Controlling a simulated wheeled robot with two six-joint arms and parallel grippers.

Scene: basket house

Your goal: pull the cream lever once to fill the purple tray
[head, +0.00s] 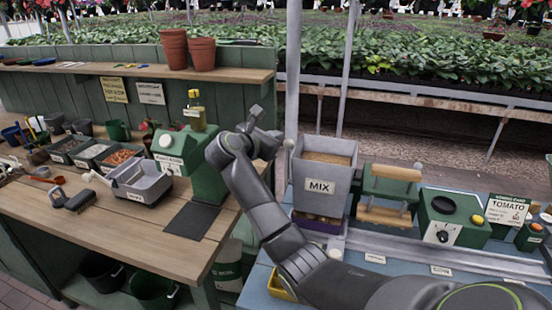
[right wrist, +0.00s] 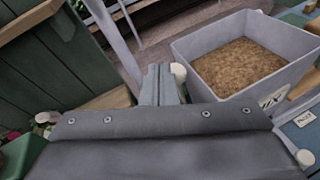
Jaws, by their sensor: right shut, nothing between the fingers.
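The grey hopper marked MIX (head: 319,186) holds brown mix and also shows in the right wrist view (right wrist: 283,88). The purple tray (head: 318,225) sits under it, partly hidden by the hopper and my right arm; brown shows at its top, but its fill is unclear. The cream lever's round knob (head: 289,144) is at the hopper's left side. In the right wrist view the knob (right wrist: 178,72) is just right of my fingertips. My right gripper (head: 272,136) is shut and empty beside the knob; I cannot tell whether they touch. My left gripper is out of view.
A grey post (head: 293,65) rises behind the knob. Right of the hopper are a wooden roller frame (head: 388,195) and a green box with a black dial (head: 452,220). A green dispenser (head: 185,150) and a grey bin (head: 138,182) stand on the left bench.

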